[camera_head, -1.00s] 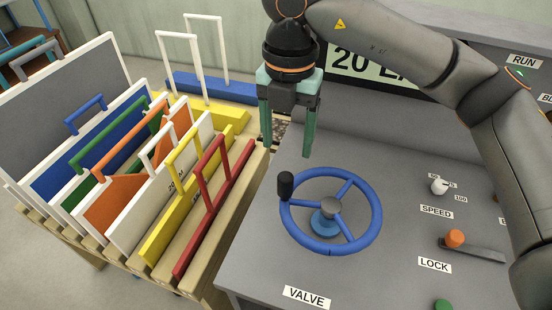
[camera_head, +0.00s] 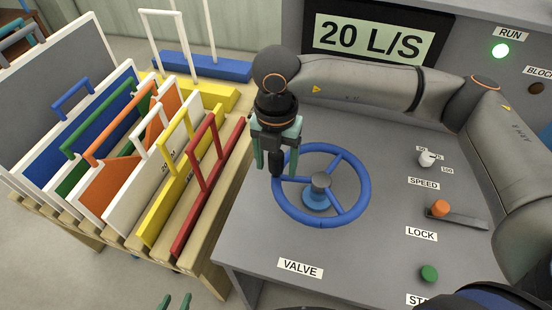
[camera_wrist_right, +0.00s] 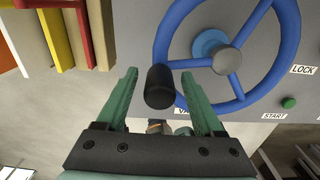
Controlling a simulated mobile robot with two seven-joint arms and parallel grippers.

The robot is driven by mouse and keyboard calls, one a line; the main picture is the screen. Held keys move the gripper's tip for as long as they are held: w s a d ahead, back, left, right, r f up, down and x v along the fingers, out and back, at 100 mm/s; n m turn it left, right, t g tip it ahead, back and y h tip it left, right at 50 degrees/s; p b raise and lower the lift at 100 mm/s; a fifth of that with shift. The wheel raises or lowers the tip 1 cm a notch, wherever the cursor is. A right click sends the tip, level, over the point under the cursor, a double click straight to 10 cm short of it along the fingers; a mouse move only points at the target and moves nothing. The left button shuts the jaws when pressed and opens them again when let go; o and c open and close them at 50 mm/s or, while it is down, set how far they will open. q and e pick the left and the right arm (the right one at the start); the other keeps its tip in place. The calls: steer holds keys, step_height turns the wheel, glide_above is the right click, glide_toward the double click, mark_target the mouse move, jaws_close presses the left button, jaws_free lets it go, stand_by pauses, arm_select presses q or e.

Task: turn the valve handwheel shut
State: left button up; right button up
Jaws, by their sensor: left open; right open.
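The blue valve handwheel (camera_head: 357,206) lies on the grey console above the VALVE label, its grey hub on a blue base. Its black handle knob (camera_wrist_right: 159,88) stands on the rim's left side. My right gripper (camera_head: 273,168) is over the knob from above, fingers open. In the right wrist view the knob is between the green fingers (camera_wrist_right: 160,92), with a visible gap on each side. Part of the knob is hidden by the gripper in the head view. The fingertips of my left gripper (camera_head: 175,302) show, open and empty, at the bottom edge, away from the wheel.
A wooden rack (camera_head: 235,166) of coloured gate panels stands left of the console; a red panel (camera_head: 205,180) is nearest. The display (camera_head: 376,38) reads 20 L/S and the RUN lamp (camera_head: 500,50) glows green. SPEED, LOCK and green button (camera_head: 429,273) controls are right of the wheel.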

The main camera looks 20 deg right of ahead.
jaws_close()
stand_by(0.6)
stand_by(0.8)
